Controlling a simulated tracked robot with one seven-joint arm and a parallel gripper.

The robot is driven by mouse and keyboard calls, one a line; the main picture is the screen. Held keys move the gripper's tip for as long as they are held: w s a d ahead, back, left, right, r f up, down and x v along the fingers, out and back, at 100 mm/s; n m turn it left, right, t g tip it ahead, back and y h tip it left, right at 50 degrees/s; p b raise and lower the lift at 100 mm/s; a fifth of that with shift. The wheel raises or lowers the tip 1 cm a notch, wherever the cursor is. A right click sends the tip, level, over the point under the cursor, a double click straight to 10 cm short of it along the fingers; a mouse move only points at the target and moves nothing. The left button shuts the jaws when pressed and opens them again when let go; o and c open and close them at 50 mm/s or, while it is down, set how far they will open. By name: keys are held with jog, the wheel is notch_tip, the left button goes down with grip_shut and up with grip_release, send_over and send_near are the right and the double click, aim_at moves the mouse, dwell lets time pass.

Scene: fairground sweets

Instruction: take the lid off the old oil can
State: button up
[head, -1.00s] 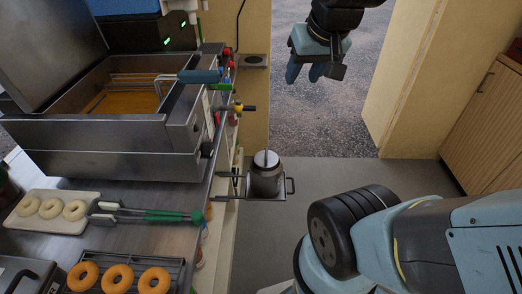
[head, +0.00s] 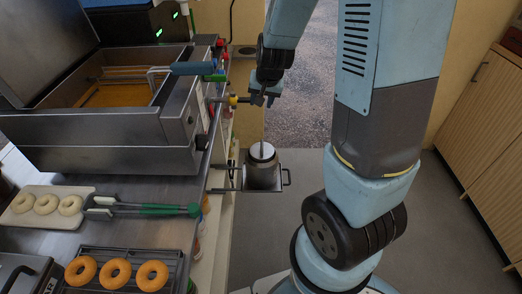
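The old oil can (head: 262,177) is a grey metal pot on a small bracket shelf at the right side of the fryer counter. Its round lid (head: 256,155) is on top, with a thin upright handle in the middle. My gripper (head: 264,102) is above the can in the picture, fingers pointing down. A gap shows between the fingers, and nothing is seen between them. The gripper is apart from the lid.
The fryer (head: 120,140) with its oil basin stands at the left. A yellow-and-black valve handle (head: 235,99) sticks out close to my gripper's left. Green-handled tongs (head: 150,209), a white doughnut tray (head: 30,220) and a doughnut rack (head: 75,250) lie on the counter.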

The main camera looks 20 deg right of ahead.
jog(key=m+h, duration=0.2)
send_near(262, 140)
jog(key=shift+x, duration=4.95)
jog(key=shift+w+d+r, duration=0.1)
jog(key=shift+w+r, duration=0.05)
jog(key=shift+c, duration=0.3)
grip_shut()
